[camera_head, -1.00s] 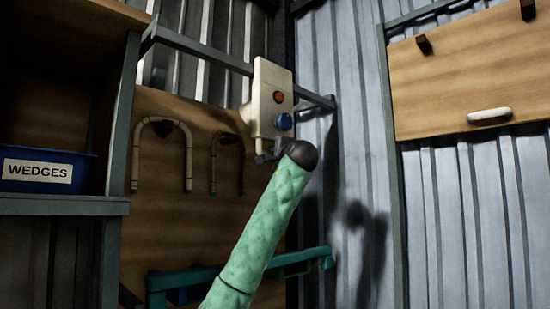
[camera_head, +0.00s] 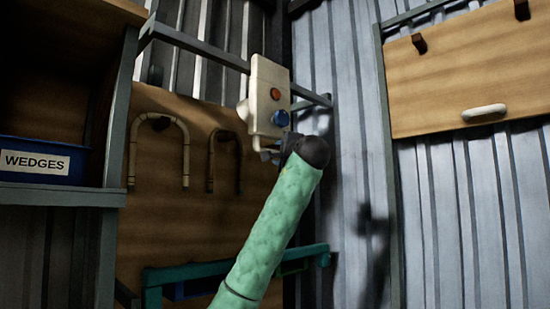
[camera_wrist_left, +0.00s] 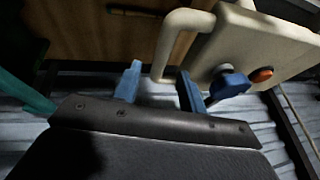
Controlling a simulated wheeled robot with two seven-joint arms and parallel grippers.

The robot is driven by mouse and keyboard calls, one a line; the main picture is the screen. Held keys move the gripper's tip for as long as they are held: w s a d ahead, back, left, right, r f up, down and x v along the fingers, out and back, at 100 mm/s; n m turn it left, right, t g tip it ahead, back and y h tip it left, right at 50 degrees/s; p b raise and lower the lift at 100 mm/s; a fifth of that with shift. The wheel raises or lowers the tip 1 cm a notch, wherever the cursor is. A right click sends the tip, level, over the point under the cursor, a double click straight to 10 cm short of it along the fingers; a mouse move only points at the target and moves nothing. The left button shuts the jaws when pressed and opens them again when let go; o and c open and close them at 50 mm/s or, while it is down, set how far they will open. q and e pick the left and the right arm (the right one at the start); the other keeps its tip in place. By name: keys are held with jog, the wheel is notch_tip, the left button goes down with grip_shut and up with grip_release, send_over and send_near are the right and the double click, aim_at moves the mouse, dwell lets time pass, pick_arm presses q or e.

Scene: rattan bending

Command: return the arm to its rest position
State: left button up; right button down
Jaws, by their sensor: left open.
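My left arm, in a green sleeve with a dark wrist end, reaches up from the bottom of the head view. Its gripper (camera_head: 270,153) is mostly hidden behind that wrist, just below a cream control box (camera_head: 269,85). The box has an orange button (camera_head: 275,94) and a blue knob (camera_head: 281,118). In the left wrist view the two blue fingers (camera_wrist_left: 160,88) stand apart with nothing held between them. The box (camera_wrist_left: 262,40) is close by at upper right, its pale bent tube (camera_wrist_left: 182,35) near the fingers. Whether they touch cannot be told. My right gripper is out of view.
A wooden panel with bent rattan hoops (camera_head: 158,120) hangs behind at left. A blue bin labelled WEDGES (camera_head: 35,163) sits on a shelf at far left. A teal rail (camera_head: 215,269) lies low behind the arm. A wooden board (camera_head: 455,75) is on the right wall.

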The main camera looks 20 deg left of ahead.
pick_arm(q)
jog(key=shift+s+d+f, duration=0.15)
jog(key=shift+s+d, duration=0.3)
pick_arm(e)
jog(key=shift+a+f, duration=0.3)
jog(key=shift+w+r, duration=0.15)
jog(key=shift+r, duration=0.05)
